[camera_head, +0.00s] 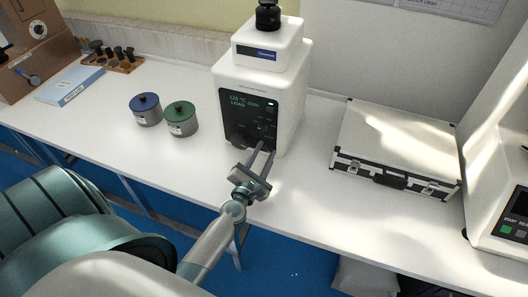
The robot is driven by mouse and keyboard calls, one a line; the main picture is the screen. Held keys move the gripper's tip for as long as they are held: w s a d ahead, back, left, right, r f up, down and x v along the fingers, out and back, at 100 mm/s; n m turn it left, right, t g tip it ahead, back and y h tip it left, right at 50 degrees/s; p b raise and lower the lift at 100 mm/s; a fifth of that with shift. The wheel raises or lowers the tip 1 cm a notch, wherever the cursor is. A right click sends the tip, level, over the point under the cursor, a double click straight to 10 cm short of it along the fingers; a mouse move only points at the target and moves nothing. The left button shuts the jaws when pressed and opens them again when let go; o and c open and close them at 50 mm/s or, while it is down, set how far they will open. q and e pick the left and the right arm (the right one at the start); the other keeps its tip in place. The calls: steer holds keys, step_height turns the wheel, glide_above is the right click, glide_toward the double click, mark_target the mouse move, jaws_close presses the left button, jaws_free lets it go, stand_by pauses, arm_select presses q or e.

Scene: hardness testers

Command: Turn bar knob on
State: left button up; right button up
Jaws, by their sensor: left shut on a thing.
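A white tester (291,104) with a dark front panel (241,104) stands at the back middle of the bench. The panel shows green text, "125 °C" and "LOAD". My left gripper (262,152) is at the lower right of this panel, its two fingers pointing up at it. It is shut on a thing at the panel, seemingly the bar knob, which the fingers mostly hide. I cannot tell which way the knob is turned. My right gripper is not in view.
Two lidded pots, blue (146,110) and green (181,119), stand left of the tester. A silver case (394,140) lies to the right. Another white machine (499,200) is at the right edge. A blue-white box (70,85) and a wooden holder (124,62) are at back left.

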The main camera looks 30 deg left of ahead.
arm_select(q)
steer(key=m+p, duration=0.2)
steer(key=m, duration=0.3)
steer(key=shift+m, duration=0.3)
steer(key=m+p, duration=0.2)
steer(key=m, duration=0.3)
steer(key=shift+m, duration=0.3)
steer(key=o, duration=1.1)
steer(key=shift+f, duration=0.1)
